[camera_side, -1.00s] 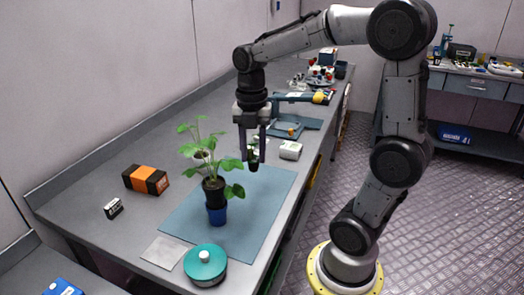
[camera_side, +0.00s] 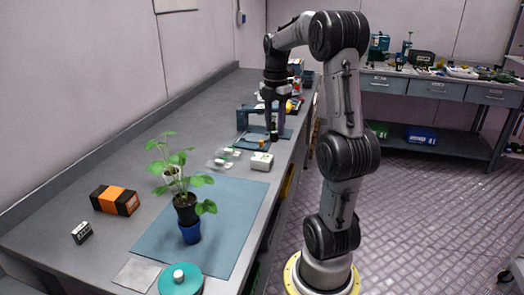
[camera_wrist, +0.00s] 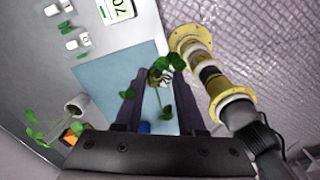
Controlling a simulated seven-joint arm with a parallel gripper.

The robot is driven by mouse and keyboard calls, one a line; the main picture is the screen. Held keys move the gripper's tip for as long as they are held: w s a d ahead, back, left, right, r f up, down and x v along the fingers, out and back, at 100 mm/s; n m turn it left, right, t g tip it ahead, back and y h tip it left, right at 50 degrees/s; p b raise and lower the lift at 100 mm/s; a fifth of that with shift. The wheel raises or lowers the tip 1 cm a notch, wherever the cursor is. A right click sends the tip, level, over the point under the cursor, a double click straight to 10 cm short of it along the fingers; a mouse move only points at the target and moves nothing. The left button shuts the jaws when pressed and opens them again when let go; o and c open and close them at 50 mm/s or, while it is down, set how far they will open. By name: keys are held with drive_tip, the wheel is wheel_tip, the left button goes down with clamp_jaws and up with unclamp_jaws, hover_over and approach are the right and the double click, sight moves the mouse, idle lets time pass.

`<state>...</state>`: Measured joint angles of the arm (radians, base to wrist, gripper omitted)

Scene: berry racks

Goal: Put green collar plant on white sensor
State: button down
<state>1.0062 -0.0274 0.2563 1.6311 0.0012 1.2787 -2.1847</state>
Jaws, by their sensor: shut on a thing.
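In the wrist view, green leaves around a small pale round thing (camera_wrist: 157,77) show between the fingertips of my gripper (camera_wrist: 158,90). It looks like a small plant; no collar colour can be read. In the side view my gripper (camera_side: 274,128) points down over the back of the bench, with something small and dark at its tips. A white box (camera_side: 262,162) stands on the bench below and left of it. A leafy plant in a blue-collared pot (camera_side: 190,233) stands on the mat.
The blue-grey mat (camera_side: 232,205) is mostly clear. A clear pack with green and white pieces (camera_side: 222,158) lies behind it. An orange-black box (camera_side: 115,200) and a teal round thing (camera_side: 181,280) are farther forward.

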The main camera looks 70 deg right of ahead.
drive_tip(key=w+d+f, duration=0.2)
drive_tip(key=d+f, duration=0.1)
drive_tip(key=w+d+f, duration=0.2)
drive_tip(key=d, duration=0.1)
drive_tip(key=w+d+f, duration=0.2)
drive_tip(key=d+f, duration=0.1)
drive_tip(key=d, duration=0.1)
drive_tip(key=shift+w+f, duration=0.25)
drive_tip(key=shift+f, duration=0.1)
drive_tip(key=shift+w+d+f, duration=0.1)
drive_tip(key=shift+d+f, duration=0.05)
drive_tip(key=shift+f, duration=1.65)
drive_tip(key=shift+f, duration=0.15)
drive_tip(key=c, duration=0.5)
unclamp_jaws()
